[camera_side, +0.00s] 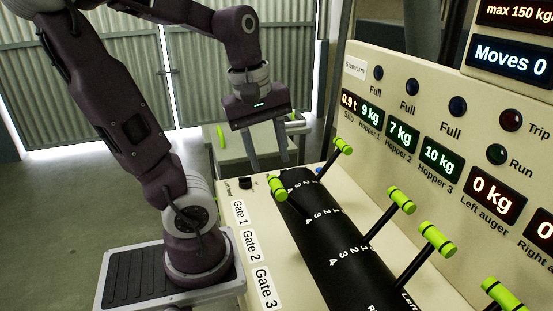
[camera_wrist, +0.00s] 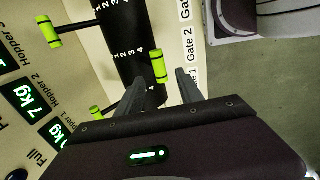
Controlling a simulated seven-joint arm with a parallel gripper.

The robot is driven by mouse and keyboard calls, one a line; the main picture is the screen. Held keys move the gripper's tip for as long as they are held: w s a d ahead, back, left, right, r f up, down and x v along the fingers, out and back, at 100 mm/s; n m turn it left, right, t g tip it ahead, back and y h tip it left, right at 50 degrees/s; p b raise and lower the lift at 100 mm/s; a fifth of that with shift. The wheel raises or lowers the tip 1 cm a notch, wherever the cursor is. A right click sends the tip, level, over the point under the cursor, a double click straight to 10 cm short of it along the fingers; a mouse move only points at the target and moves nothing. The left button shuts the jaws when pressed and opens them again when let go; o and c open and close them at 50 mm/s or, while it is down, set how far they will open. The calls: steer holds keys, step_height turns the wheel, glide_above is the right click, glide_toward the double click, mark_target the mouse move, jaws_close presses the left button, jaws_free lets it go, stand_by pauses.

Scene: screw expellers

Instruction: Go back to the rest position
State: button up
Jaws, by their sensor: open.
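My gripper (camera_side: 269,163) points down above the far end of the control panel in the side view, its two fingers apart with nothing between them. A lever with a lime-green handle (camera_side: 278,188) leans left just below the fingertips, by the Gate 1 label (camera_side: 239,212). In the wrist view the fingers of my gripper (camera_wrist: 164,75) are spread, and the lime-green handle (camera_wrist: 158,66) shows between and beyond their tips. A small gap seems to separate them, but touching cannot be ruled out.
Several other green-handled levers, such as one at the middle (camera_side: 401,200), rise from the black drum (camera_side: 345,245). The upright display panel (camera_side: 425,110) stands to the right. A small table (camera_side: 230,145) stands behind. Open floor (camera_side: 60,200) lies to the left.

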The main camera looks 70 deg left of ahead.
steer(key=s+d+r+m+t, duration=0.1)
steer(key=d+r+m+t, duration=0.1)
steer(key=d+m, duration=1)
steer(key=m+t, duration=0.1)
steer(key=m, duration=0.5)
steer(key=shift+s+d, duration=0.2)
steer(key=shift+d, duration=0.2)
steer(key=shift+o, duration=0.5)
stand_by(0.6)
